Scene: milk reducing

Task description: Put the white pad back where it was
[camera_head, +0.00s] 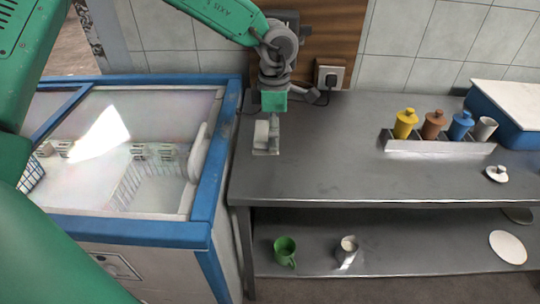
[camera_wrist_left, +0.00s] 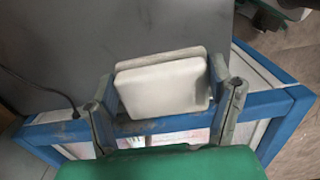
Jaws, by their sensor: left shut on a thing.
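The white pad (camera_head: 261,133) is a small rounded block at the left end of the grey metal counter, in the head view. My left gripper (camera_head: 268,142) comes down over that end and is shut on the pad. The left wrist view shows the white pad (camera_wrist_left: 165,90) between the two fingers of the left gripper (camera_wrist_left: 166,108). A second pale layer shows along the pad's far edge. I cannot tell whether the pad touches the counter. My right gripper is not in view.
A blue-framed freezer (camera_head: 228,120) with a glass top adjoins the counter (camera_head: 330,160) on the left. A rack (camera_head: 440,146) of coloured canisters stands at the back right. A green mug (camera_head: 285,251) and a whitish mug (camera_head: 346,252) stand on the lower shelf. The counter's middle is clear.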

